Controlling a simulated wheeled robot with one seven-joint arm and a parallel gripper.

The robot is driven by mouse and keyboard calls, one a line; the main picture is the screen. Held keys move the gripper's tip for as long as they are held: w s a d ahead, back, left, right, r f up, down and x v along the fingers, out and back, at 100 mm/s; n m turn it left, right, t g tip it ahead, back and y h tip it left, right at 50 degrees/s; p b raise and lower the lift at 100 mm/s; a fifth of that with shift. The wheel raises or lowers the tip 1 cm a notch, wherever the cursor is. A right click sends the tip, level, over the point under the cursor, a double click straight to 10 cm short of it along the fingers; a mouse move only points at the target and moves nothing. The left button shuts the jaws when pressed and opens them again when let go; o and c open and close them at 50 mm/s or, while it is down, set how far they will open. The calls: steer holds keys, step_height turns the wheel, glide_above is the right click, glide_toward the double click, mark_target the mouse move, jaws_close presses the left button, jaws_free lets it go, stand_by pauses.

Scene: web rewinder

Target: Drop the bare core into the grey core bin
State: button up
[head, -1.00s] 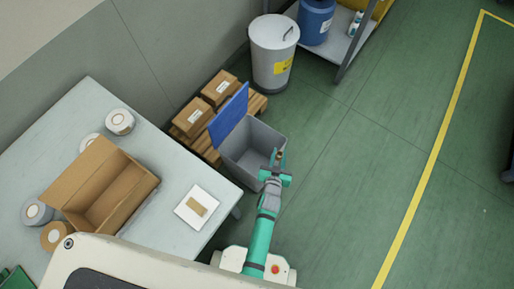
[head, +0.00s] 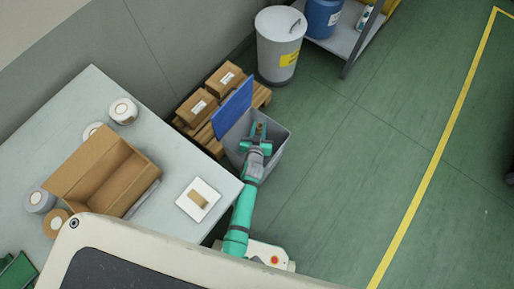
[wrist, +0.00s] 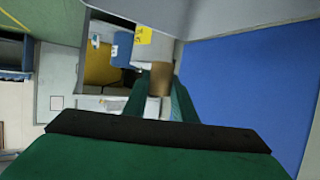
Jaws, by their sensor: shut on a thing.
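The bare core (head: 261,127) is a small brown tube. It also shows in the wrist view (wrist: 160,78), between the green fingers. My gripper (head: 260,131) is shut on it. The grey core bin (head: 273,154) stands open on the floor beyond the table corner, with its blue lid (head: 232,108) raised on the left. In the head view my gripper and the core overlap the bin's opening; their height above the rim is hard to judge. The blue lid (wrist: 250,85) fills the right of the wrist view. My arm hides part of the bin's interior.
A table (head: 165,215) at left carries an open cardboard box (head: 85,185), several rolls and a white pad (head: 198,199). Cartons (head: 197,107) on a pallet and a lidded grey can (head: 281,45) stand behind the bin. The green floor at right is clear.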

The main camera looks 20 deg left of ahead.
steer(key=shift+f, duration=2.7)
steer(key=o, duration=1.1)
steer(key=shift+d, duration=0.15)
steer(key=shift+s, duration=0.15)
steer(key=v, duration=1)
steer(key=shift+s+r, duration=0.15)
steer(key=shift+s, duration=0.1)
